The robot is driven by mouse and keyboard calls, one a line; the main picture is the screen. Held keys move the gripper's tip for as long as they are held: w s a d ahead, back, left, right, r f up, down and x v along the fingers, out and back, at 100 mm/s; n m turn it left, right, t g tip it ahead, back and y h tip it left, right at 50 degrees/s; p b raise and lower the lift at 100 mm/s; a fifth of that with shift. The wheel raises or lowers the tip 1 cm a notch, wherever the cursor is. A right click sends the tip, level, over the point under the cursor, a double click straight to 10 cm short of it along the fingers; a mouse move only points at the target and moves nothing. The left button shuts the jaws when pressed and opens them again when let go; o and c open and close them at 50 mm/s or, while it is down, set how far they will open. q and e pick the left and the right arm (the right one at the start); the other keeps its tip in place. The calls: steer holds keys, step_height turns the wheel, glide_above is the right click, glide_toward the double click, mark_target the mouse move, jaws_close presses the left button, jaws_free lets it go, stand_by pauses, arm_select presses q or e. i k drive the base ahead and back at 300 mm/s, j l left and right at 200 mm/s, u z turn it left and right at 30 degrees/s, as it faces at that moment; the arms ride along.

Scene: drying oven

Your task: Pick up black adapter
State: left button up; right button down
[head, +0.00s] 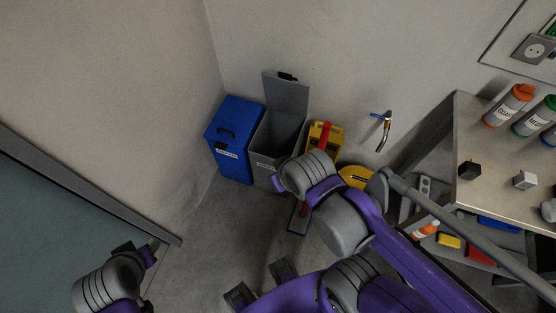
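The black adapter (469,170), a small dark cube-like block, sits on the worktable near its left edge. My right arm crosses the middle. Two dark parts that look like the fingertips of my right gripper (262,284) stand apart above the floor, with nothing seen between them. They are well left of and below the adapter in the picture. Part of my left arm shows at the bottom left, with dark end pieces that look like my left gripper (138,247). It is far from the adapter, and I cannot tell its opening.
Items lie beneath the tabletop.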

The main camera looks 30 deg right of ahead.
mark_target(468, 169)
steer(key=z, duration=3.05)
steer(key=i+l, duration=0.1)
steer(key=l, duration=0.3)
steer(key=i+l+u, duration=0.1)
steer(key=l+u, duration=0.45)
steer(key=l, duration=0.25)
steer(key=u, duration=1.25)
